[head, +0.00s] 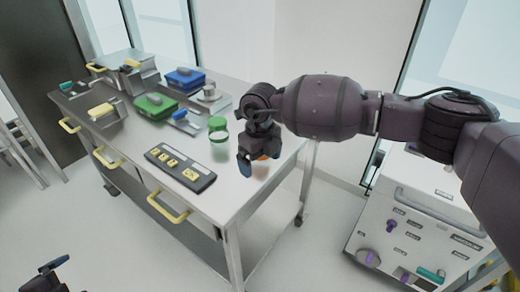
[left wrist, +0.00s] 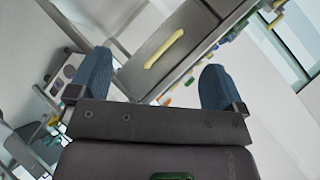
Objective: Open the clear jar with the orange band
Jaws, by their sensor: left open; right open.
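My right gripper (head: 258,158) is open and points down over the right part of the metal table. An orange patch (head: 263,157) shows between and behind its fingers, with an orange tint on the tabletop below. This may be the jar with the orange band, but the gripper hides most of it and I cannot tell whether they touch. A clear jar with a green lid (head: 218,124) stands upright just left of the gripper. My left gripper (head: 45,275) is low at the bottom left, away from the table. The left wrist view shows it open and empty (left wrist: 157,80).
The metal table (head: 235,200) also holds a black strip with yellow pieces (head: 180,167), a green box (head: 155,105), a blue box (head: 185,78) and metal bins at the back left. Yellow drawer handles (head: 168,208) stick out in front. A white cabinet (head: 415,215) stands at right.

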